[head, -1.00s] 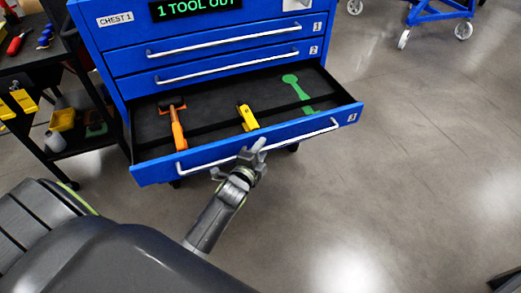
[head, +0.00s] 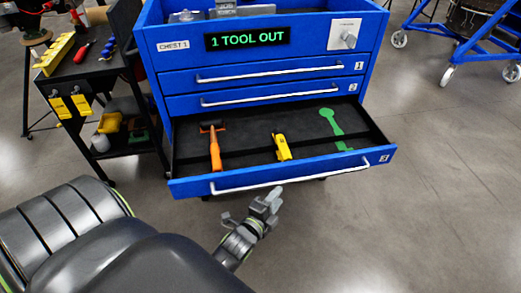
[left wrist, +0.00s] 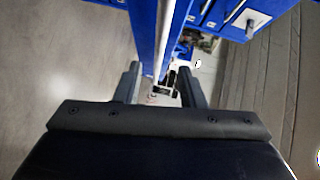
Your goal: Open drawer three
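Drawer three (head: 300,172) of the blue tool chest (head: 285,150) is pulled well out, its dark inside showing. Its long light handle (head: 290,178) runs across the front. Inside lie an orange-handled hammer (head: 215,152) and a yellow tool (head: 282,147); a green wrench-shaped patch (head: 332,125) shows at right. My left gripper (head: 268,200) is just in front of and below the handle, apparently clear of it. In the left wrist view its two fingers (left wrist: 158,88) are apart with nothing held, and the handle (left wrist: 164,35) shows beyond them. My right gripper is not in view.
Drawers one (head: 270,74) and two (head: 270,96) are shut. A sign (head: 247,38) reads "1 TOOL OUT". A black cart (head: 110,72) with tools stands at left. A blue wheeled stand (head: 450,35) is at upper right. The floor at right is clear.

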